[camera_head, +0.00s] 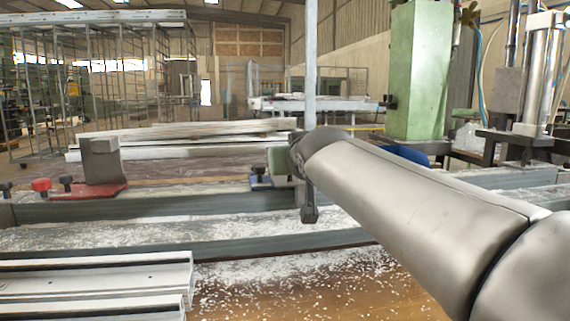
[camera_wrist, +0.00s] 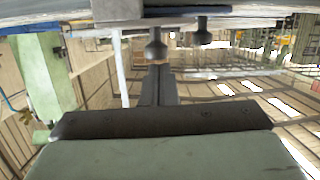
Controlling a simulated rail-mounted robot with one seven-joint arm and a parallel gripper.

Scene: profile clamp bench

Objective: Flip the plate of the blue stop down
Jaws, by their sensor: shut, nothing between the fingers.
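The blue stop (camera_head: 260,183) sits on the rail near the middle of the head view, with a black knob on it. My gripper's green hand (camera_head: 281,161) is in front of its right part and hides most of it, including its plate. In the wrist view, which is upside down, my gripper (camera_wrist: 158,72) is shut and empty. Its fingertips appear next to a black knob (camera_wrist: 155,48); I cannot tell whether they touch. A grey block (camera_wrist: 118,11) at the top edge may be the stop's plate; its tilt cannot be told.
A red stop (camera_head: 92,192) with an upright grey block (camera_head: 101,161) stands on the rail at left. White profiles (camera_head: 100,285) lie front left. A green column (camera_head: 415,75) and a metal cylinder (camera_head: 537,85) stand back right. Chips cover the bench.

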